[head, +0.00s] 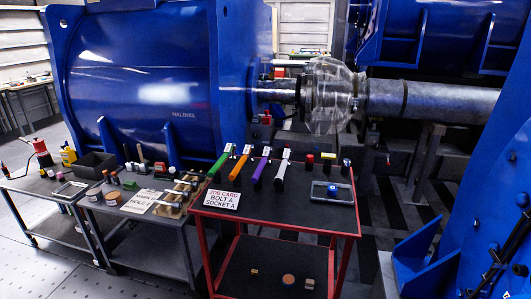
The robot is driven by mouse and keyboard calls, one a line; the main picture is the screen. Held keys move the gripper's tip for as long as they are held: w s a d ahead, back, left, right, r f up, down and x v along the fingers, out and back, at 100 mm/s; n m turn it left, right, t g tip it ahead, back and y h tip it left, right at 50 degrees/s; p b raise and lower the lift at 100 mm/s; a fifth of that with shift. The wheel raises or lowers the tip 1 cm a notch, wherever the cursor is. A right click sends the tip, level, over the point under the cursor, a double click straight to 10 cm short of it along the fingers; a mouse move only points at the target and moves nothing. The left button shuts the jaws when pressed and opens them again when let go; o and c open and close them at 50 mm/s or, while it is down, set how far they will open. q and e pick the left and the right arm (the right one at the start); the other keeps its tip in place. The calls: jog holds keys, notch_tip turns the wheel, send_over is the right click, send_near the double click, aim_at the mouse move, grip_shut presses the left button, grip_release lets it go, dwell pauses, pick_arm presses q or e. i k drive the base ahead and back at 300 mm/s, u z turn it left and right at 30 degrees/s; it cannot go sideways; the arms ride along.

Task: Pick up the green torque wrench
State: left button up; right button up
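The green torque wrench (220,162) lies at the back left of the red-framed cart's dark top (265,207), the leftmost in a row of wrenches. An orange wrench (238,167), a purple wrench (259,171) and a white wrench (281,173) lie to its right. Nothing covers the green wrench. Neither of my grippers shows in the head view.
Sockets (310,160) and a grey tray (332,193) are on the cart's right. A cluttered grey cart (125,212) adjoins on the left. Large blue machinery (145,90) rises behind.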

aim_at(230, 147)
jog(key=u, duration=0.3)
jog(key=i, duration=1)
jog(key=z, duration=0.15)
